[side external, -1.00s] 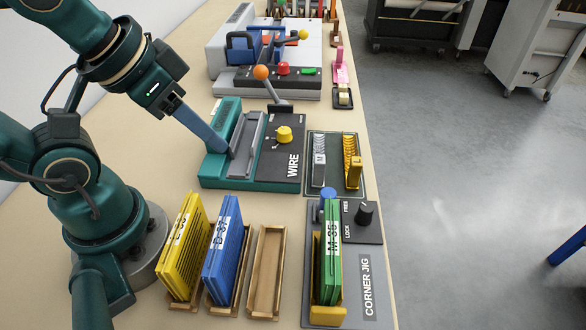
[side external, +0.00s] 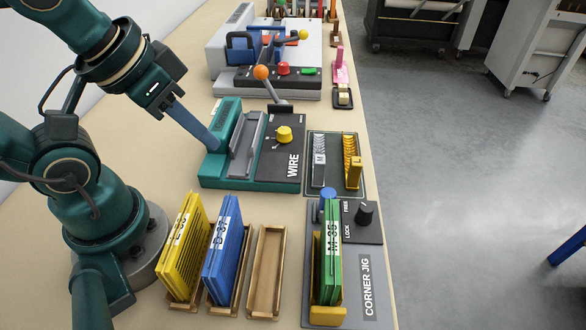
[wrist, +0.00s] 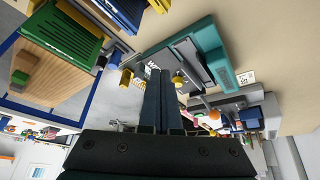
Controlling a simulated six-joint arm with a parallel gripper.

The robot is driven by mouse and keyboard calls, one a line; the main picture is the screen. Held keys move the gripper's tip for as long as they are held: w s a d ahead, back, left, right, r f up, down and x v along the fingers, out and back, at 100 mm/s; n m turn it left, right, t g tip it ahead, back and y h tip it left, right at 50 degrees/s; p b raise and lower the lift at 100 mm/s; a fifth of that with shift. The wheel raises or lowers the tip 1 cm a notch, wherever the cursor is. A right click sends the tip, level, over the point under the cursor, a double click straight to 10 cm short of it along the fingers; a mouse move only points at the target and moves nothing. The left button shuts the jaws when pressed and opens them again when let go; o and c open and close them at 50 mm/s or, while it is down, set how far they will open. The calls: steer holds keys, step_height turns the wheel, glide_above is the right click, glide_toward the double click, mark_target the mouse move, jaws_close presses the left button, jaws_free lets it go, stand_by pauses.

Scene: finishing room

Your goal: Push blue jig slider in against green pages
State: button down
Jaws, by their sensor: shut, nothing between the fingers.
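The blue jig slider (side external: 328,193) is a round blue knob at the back of the grey corner jig (side external: 369,285), in the side view. The green pages (side external: 332,262), labelled M-35, stand upright in the jig's yellow holder, just in front of the slider. Whether the slider touches the pages I cannot tell. My gripper (side external: 217,147) is shut and empty at the left edge of the teal wire machine, well behind and left of the jig. Its two fingers (wrist: 160,72) lie together in the wrist view.
Yellow pages (side external: 184,248) and blue pages (side external: 223,252) stand in wooden racks left of the jig, beside an empty wooden rack (side external: 265,275). The wire machine (side external: 270,186) and a tray of wire combs (side external: 337,186) lie behind. A black knob (side external: 365,213) rises beside the slider.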

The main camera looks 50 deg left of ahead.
steer(key=w+d+r+n+g+h, duration=0.4)
steer(key=w+r+n+g, duration=0.15)
steer(key=w+n, duration=0.25)
steer(key=w+a+f+n+g+h, duration=0.1)
steer(key=w+f+n+h, duration=0.25)
steer(key=w, duration=0.25)
steer(key=n+g+h, duration=0.1)
steer(key=n+g, duration=0.1)
glide_above(314, 207)
steer(key=w+a, duration=0.2)
step_height(314, 207, down, 13)
steer(key=shift+w+f, duration=0.1)
steer(key=shift+f, duration=0.1)
steer(key=shift+s+d, duration=1)
steer(key=shift+s, duration=0.05)
